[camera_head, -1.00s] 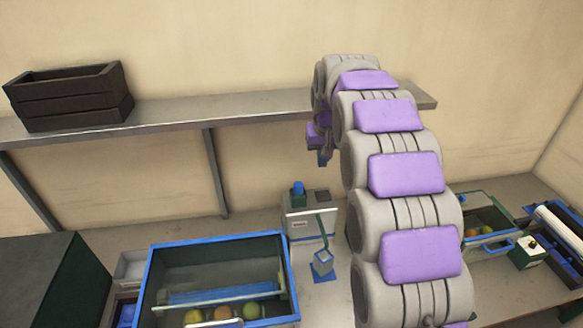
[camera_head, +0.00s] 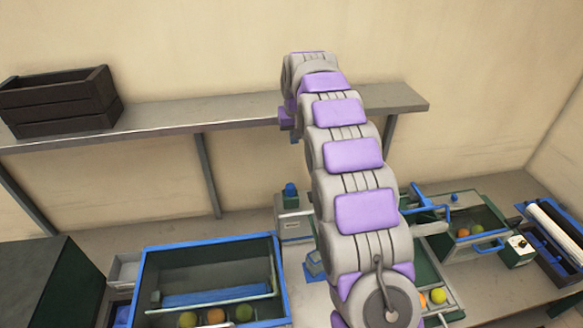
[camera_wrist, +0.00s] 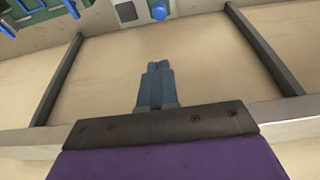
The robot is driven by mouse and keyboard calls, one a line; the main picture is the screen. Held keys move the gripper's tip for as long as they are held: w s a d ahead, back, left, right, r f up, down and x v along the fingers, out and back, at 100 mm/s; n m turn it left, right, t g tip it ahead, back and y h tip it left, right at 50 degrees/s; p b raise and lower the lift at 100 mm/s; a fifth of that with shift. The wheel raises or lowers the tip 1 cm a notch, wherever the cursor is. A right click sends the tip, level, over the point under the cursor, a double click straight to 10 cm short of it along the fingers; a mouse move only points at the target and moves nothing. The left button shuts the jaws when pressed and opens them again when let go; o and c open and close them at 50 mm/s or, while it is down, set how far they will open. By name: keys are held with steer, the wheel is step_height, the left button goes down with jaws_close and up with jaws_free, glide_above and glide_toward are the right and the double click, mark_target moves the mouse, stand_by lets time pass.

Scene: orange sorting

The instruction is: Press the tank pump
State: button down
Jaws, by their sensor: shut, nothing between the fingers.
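A white and green box with a blue round knob on top (camera_head: 290,190), which looks like the tank pump, stands on the counter right of the blue-rimmed tank (camera_head: 148,270). In the wrist view the blue knob (camera_wrist: 159,10) shows at the top edge, beyond my fingertips. My gripper (camera_head: 295,138) is near the shelf's front edge, above the knob in the picture and apart from it. In the wrist view my gripper (camera_wrist: 158,66) has its blue-grey fingers together, with nothing held. My arm hides part of the counter right of the box.
A shelf (camera_head: 230,113) runs along the wall, with a dark wooden crate (camera_head: 60,100) on it and brackets below. Several fruits (camera_head: 215,315) lie in the tank. Another blue-handled bin (camera_head: 465,245) and a roller machine (camera_head: 553,228) stand at the right.

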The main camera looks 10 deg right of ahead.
steer(key=p, duration=0.3)
glide_toward(292, 186)
steer(key=x, duration=0.2)
steer(key=w+x, duration=0.1)
steer(key=x, duration=0.2)
steer(key=shift+w, duration=0.2)
steer(key=shift+f, duration=0.85)
step_height(292, 186, down, 4)
steer(key=shift+r+b, duration=0.2)
steer(key=shift+b, duration=0.55)
steer(key=shift+s, duration=0.1)
steer(key=shift+r, duration=0.6)
steer(key=w+b+v, duration=0.1)
steer(key=b+v, duration=0.1)
steer(key=v, duration=2.1)
steer(key=shift+r, duration=0.2)
